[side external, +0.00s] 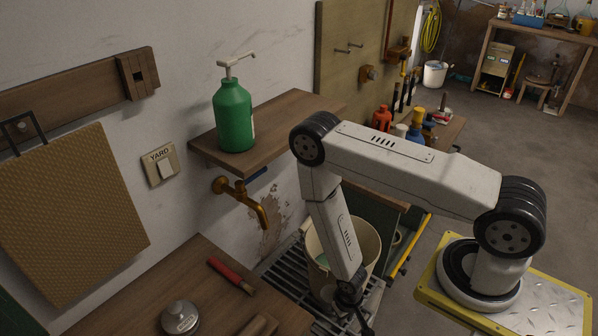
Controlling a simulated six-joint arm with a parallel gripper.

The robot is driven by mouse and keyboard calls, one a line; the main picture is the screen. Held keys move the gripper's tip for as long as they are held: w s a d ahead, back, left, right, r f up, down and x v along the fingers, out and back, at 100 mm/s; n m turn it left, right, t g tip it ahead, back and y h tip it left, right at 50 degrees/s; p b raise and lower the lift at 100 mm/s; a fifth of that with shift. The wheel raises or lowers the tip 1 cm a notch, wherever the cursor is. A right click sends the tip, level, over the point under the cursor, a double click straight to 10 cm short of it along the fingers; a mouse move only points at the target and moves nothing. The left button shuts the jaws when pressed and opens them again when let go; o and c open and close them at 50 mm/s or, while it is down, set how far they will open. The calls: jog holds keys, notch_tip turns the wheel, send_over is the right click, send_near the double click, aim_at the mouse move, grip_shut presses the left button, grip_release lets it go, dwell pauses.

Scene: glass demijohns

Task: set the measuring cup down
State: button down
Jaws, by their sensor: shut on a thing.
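My gripper (355,309) is low in the side external view, pointing down in front of a cream bucket (369,238) on a metal grate. Its dark fingers are small and partly merged with the dark grate behind them. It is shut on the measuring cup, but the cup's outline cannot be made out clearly. I cannot tell whether the cup touches the surface below.
The grate (283,272) lies under a brass tap (245,196). A wooden bench (140,290) at left holds a round metal weight (180,318) and a red-handled tool (231,276). A shelf (284,118) with a green pump bottle (234,115) juts out above.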

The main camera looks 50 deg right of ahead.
jog(key=s+f+m, duration=0.1)
jog(key=s+f, duration=0.4)
jog(key=s, duration=0.3)
jog(key=shift+s, duration=0.35)
jog(key=shift+w+a+f, duration=0.1)
jog(key=shift+w+f, duration=1.4)
jog(key=shift+w, duration=0.7)
jog(key=shift+w+a+f, duration=0.1)
jog(key=shift+w+f, duration=1.45)
jog(key=shift+w, duration=0.6)
jog(key=shift+w+a+f, duration=0.1)
jog(key=shift+w+f, duration=1.4)
jog(key=shift+w, duration=0.7)
jog(key=shift+w+f, duration=0.4)
jog(key=shift+f, duration=1.55)
jog(key=shift+f, duration=0.1)
